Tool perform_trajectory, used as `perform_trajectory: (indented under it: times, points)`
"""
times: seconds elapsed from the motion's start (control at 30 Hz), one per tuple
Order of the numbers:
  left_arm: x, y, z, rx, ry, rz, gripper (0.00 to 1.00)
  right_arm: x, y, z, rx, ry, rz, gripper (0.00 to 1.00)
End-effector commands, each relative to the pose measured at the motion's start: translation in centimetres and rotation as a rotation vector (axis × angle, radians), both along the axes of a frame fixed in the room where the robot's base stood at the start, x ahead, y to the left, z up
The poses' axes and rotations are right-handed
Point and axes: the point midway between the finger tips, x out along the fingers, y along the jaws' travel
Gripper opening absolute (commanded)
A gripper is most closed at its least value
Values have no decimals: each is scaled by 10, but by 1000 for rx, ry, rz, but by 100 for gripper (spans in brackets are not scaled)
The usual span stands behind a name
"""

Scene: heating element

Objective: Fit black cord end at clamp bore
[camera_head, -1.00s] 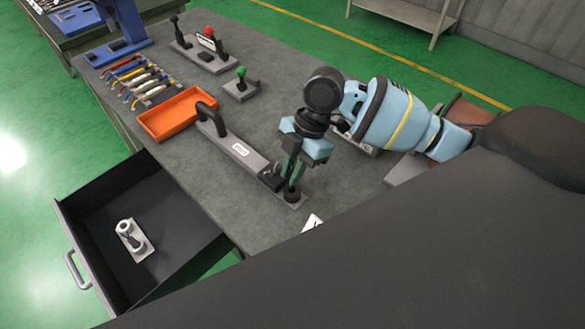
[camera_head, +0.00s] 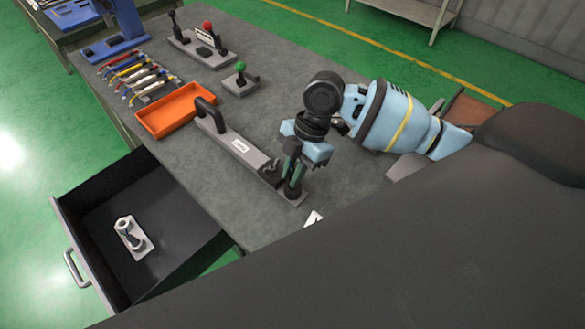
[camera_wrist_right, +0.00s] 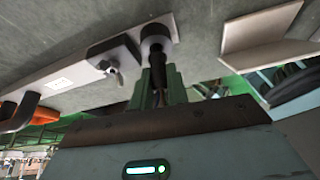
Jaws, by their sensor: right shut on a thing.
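My right gripper (camera_head: 292,178) is shut at the near end of a long grey fixture plate (camera_head: 234,139). In the right wrist view its green fingers (camera_wrist_right: 158,88) hold a dark, narrow piece, seemingly the black cord end (camera_wrist_right: 158,68). That piece points at a round black socket, seemingly the clamp bore (camera_wrist_right: 155,36). The two meet or overlap in this view; I cannot tell how deep it sits. A black clamp block (camera_wrist_right: 115,48) with a small wing nut (camera_wrist_right: 109,68) is beside the socket. My left gripper is not in view.
A black arched handle (camera_head: 207,113) rises from the plate's far end. An open drawer (camera_head: 90,185) holds a pale fitting (camera_head: 130,237).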

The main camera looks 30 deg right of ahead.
Motion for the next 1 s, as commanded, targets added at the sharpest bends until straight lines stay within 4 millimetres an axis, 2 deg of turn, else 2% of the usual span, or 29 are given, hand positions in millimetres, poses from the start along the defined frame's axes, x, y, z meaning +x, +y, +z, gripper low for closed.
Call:
perform_trajectory:
  times: [0.73, 0.77, 0.8, 0.93, 1.0]
  points:
    - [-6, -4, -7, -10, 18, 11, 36, 0, 0, -17, 0, 1, -1, 0]
    - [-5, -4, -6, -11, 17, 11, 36, 0, 0, -16, 0, 0, 0, 19]
    - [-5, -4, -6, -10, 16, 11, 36, 0, 0, -16, 0, 0, 0, 24]
    - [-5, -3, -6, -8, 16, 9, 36, 0, 0, -16, 0, 0, 0, 41]
    - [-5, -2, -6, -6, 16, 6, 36, 0, 0, -16, 0, 0, 0, 42]
